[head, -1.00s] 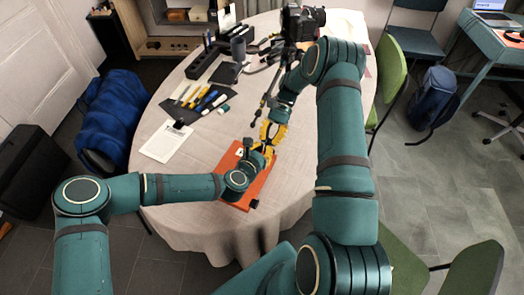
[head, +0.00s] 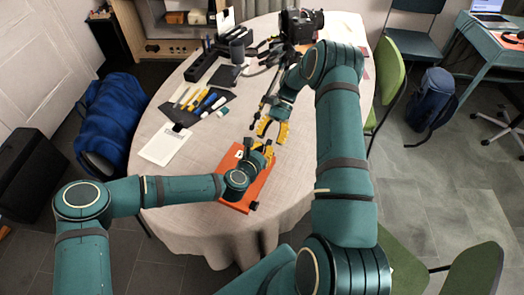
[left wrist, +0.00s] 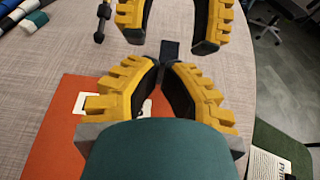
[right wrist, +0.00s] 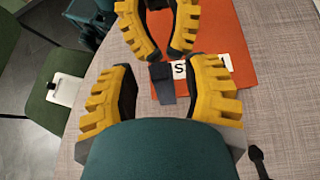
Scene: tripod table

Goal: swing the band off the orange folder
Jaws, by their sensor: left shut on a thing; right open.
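The orange folder (head: 262,186) lies on the table; it also shows in the left wrist view (left wrist: 62,135) and the right wrist view (right wrist: 238,55), with a white label partly covered. My left gripper (head: 268,147) is over the folder's far end, its fingertips together. A short dark strip, apparently the band (right wrist: 162,82), sticks out from its tips (right wrist: 163,56). The strip also shows in the left wrist view (left wrist: 170,48). My right gripper (head: 271,126) is open and empty, facing the left one; the strip's free end points between its fingers (right wrist: 160,75). The band's remaining course is hidden.
A white sheet (head: 163,146) lies left of the folder. Pens on a dark mat (head: 182,114) lie behind it. A camera (head: 300,24) stands at the back. A small black piece (head: 254,206) sits at the folder's near right corner. Bare cloth lies right of the folder.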

